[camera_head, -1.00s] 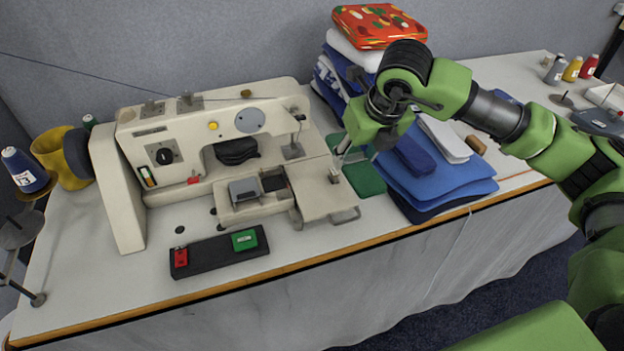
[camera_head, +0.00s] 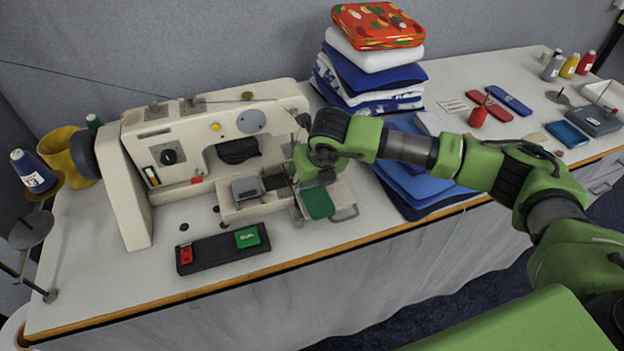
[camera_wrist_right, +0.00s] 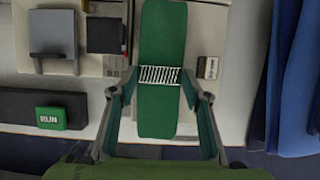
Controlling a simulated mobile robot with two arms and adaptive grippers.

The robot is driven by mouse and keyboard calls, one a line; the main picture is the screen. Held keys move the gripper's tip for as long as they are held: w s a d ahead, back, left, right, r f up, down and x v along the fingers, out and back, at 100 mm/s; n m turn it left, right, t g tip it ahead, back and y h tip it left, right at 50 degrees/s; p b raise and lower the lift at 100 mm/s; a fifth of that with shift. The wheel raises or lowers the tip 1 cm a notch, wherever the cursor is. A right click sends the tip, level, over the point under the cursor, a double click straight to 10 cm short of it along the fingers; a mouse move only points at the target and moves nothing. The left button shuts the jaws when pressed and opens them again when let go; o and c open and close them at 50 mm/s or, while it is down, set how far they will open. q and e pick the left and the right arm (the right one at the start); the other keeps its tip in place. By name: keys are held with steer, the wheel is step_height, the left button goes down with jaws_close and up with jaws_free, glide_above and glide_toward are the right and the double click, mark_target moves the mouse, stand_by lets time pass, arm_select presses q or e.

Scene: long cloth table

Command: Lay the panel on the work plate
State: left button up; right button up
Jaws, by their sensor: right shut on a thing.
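The green panel (camera_head: 318,204) is in my right gripper (camera_head: 314,178), over the pale work plate (camera_head: 343,200) at the right end of the sewing machine. In the right wrist view the panel (camera_wrist_right: 160,112) is a long green strip with a white stitched band, between the two fingers of the gripper (camera_wrist_right: 159,88). The gripper and wrist hide the panel's far part in the head view. I cannot tell whether the panel touches the plate or hangs just above it. My left gripper is out of view.
The cream sewing machine (camera_head: 137,185) stands close on the left. A black control box (camera_head: 212,253) with a green RUN button lies in front. Blue folded cloths (camera_head: 425,184) lie right of the plate, and a tall cloth stack (camera_head: 372,80) stands behind.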

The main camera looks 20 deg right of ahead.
steer(key=o, duration=0.8)
steer(key=shift+r, duration=0.1)
steer(key=b+v, duration=0.2)
steer(key=v, duration=1)
